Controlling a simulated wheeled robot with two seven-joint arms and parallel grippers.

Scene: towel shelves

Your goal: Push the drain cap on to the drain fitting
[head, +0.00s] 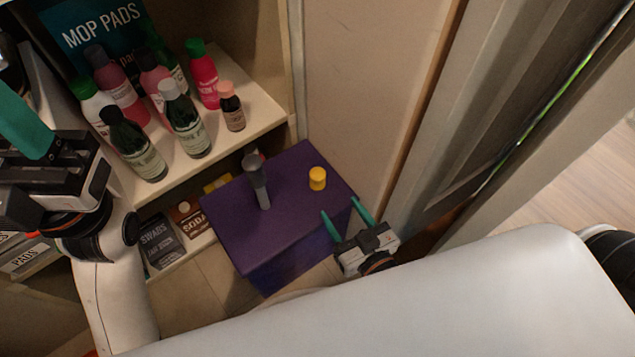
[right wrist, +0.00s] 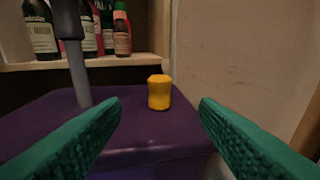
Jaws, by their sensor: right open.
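A small yellow cap (head: 317,178), which I take as the drain cap, stands on the purple box top (head: 225,220). A grey upright pipe with a darker, wider upper part (head: 257,180), likely the drain fitting, stands to its left, apart from it. My right gripper (head: 340,207) is open and empty at the box's front right edge, just short of the yellow cap. In the right wrist view the cap (right wrist: 159,92) sits between and beyond the two green fingers, with the pipe (right wrist: 76,65) to the left. My left gripper (head: 22,125) is at the left edge, partly cut off.
Shelves (head: 262,112) with several bottles stand behind and left of the box. Small cartons (head: 160,243) sit on the lower shelf. A pale wall panel (head: 365,80) rises close to the box's right side. The box top around the cap is clear.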

